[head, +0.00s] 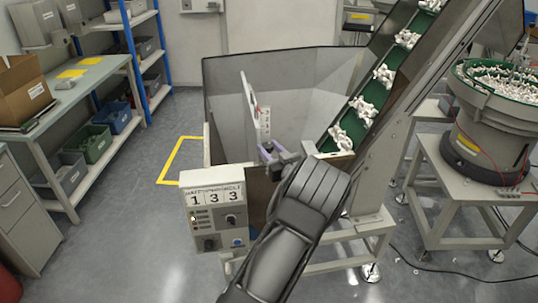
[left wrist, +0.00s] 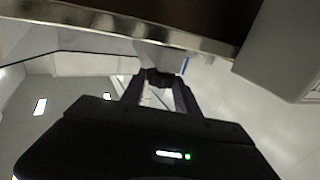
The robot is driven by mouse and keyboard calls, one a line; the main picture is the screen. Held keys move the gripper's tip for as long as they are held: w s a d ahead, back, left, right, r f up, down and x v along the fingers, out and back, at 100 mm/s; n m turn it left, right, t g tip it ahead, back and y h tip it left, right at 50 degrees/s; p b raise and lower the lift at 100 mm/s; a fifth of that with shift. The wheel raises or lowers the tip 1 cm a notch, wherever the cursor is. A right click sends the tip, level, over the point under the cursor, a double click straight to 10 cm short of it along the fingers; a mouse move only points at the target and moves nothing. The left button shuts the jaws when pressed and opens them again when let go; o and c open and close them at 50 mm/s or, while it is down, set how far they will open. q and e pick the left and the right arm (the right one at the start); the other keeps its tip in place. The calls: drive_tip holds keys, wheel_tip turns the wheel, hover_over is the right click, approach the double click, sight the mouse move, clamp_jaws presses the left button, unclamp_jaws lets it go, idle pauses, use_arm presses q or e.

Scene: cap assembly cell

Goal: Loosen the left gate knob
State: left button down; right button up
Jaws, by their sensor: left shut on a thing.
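The left gate knob is a small dark knob (head: 267,147) at the front edge of the hopper, just above and right of the control box. It also shows as a black lobed knob (left wrist: 160,77) in the left wrist view. My left gripper (head: 275,154) is shut on it, with one finger on each side of the knob (left wrist: 158,92). My forearm and wrist hide much of the hopper's front. The knob's thread and how tight it sits cannot be seen. My right gripper is in neither view.
A control box (head: 212,211) reading 133 stands left of my wrist. The grey hopper (head: 225,100) holds an upright marked scale (head: 264,122). A green inclined conveyor (head: 365,107) carries white parts at right. A bowl feeder (head: 490,130) stands beyond it. Floor at left is clear.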

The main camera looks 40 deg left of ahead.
use_arm(q)
drive_tip(key=n+g+b, duration=0.2)
drive_tip(key=g, duration=0.1)
drive_tip(key=n+g+y+b, duration=0.1)
drive_tip(key=g, duration=0.1)
drive_tip(key=shift+w+d+f+b, duration=0.1)
drive_tip(key=shift+w+f+b, duration=0.25)
drive_tip(key=shift+b, duration=0.05)
drive_tip(key=n+g+b, duration=0.2)
drive_tip(key=g, duration=0.1)
drive_tip(key=shift+w+r+g, duration=0.15)
drive_tip(key=shift+r+g, duration=0.05)
drive_tip(key=shift+g, duration=0.1)
drive_tip(key=shift+n+g+b, duration=0.45)
drive_tip(key=shift+n+g, duration=0.15)
drive_tip(key=shift+r, duration=0.2)
drive_tip(key=c, duration=0.9)
unclamp_jaws()
drive_tip(key=w+d+b, duration=0.1)
drive_tip(key=d, duration=0.6)
drive_tip(key=shift+w+d+b, duration=0.3)
drive_tip(key=shift+w, duration=0.05)
